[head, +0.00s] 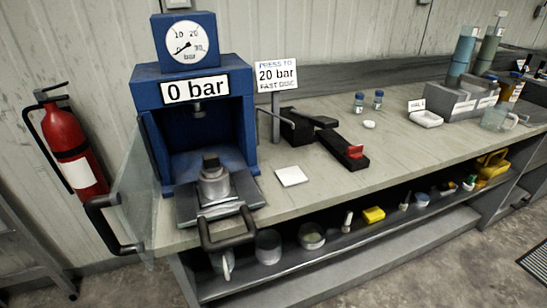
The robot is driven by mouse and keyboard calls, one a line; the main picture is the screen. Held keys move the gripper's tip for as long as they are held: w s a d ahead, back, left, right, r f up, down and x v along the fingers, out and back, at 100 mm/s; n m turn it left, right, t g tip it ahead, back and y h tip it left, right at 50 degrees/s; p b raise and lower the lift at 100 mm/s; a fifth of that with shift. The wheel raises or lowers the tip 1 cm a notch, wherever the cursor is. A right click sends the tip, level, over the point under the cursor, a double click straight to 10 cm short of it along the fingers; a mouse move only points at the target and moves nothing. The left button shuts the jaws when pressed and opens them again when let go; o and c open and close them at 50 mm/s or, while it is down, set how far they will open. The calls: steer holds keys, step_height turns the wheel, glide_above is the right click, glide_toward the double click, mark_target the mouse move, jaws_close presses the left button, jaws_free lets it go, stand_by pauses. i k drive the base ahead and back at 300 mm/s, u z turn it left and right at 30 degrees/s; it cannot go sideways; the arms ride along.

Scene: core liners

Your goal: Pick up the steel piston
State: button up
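A steel cylinder assembly (214,187) stands upright on the grey sliding tray (240,198) at the front of the blue press (190,88). A smaller, darker metal piece sits in its top, and it looks like the steel piston (211,162). I cannot tell how deep it sits in the cylinder below. The tray is pulled out over the bench front, with a dark bar handle (228,240). My gripper is not in view.
A clear door (137,185) with a dark handle (103,215) stands open at the press's left. A sign (276,75), a white square (291,176) and a black tool with a red part (345,150) are to the right. Bare benchtop (400,160) lies beyond.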

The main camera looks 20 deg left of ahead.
mark_target(212, 168)
steer(key=z, duration=1.65)
steer(key=k, duration=2.65)
steer(key=u, duration=0.85)
steer(key=i, duration=1.05)
steer(key=z, duration=0.05)
